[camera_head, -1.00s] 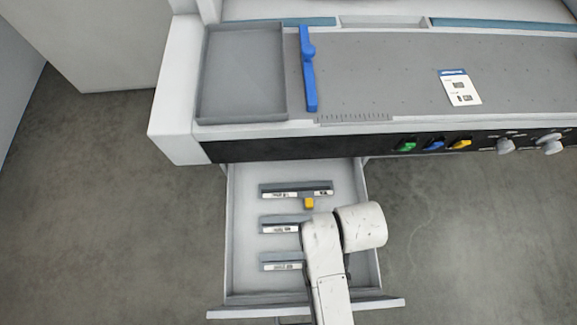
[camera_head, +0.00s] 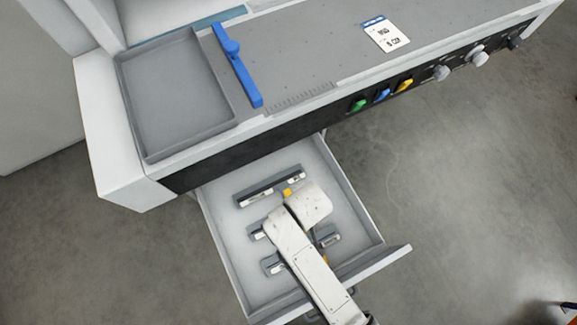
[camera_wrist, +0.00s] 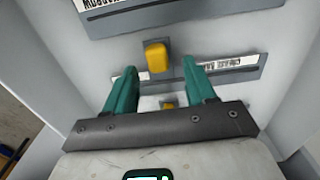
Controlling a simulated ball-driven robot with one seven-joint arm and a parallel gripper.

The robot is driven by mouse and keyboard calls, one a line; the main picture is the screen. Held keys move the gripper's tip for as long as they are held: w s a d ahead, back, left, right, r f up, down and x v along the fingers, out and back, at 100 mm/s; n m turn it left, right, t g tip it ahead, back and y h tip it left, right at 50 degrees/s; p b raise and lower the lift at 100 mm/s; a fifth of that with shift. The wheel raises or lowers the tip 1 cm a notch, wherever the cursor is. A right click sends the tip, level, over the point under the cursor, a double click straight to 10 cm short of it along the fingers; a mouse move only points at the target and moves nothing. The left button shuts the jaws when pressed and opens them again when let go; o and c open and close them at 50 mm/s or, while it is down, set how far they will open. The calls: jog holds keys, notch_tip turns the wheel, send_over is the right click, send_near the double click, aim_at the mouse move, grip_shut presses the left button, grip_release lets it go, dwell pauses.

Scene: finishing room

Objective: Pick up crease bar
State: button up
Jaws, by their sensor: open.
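Several grey bars with white labels lie in the open drawer (camera_head: 226,222). The far bar (camera_head: 270,186) shows most clearly; the middle bar (camera_head: 258,232) and near bar (camera_head: 272,264) are partly hidden by my arm. In the wrist view, a labelled bar (camera_wrist: 232,68) runs behind my fingers; its label seems to begin with "C", but I cannot read it surely. A yellow tab (camera_wrist: 157,56) shows between my fingertips and another (camera_wrist: 168,104) lower down. My gripper (camera_wrist: 159,66) is open over the bars, its teal fingers apart and apparently empty. Its fingers are hidden in the head view.
The drawer walls stand close around my gripper. Above the drawer are the machine's grey worktop (camera_head: 300,50), an empty grey tray (camera_head: 175,90), a blue guide (camera_head: 238,65) and a label card (camera_head: 385,35). Coloured switches (camera_head: 381,95) and knobs line the front edge.

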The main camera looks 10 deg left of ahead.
jog(key=shift+d+f, duration=0.1)
jog(key=shift+f, duration=1.15)
jog(key=shift+c, duration=0.4)
jog(key=c, duration=0.9)
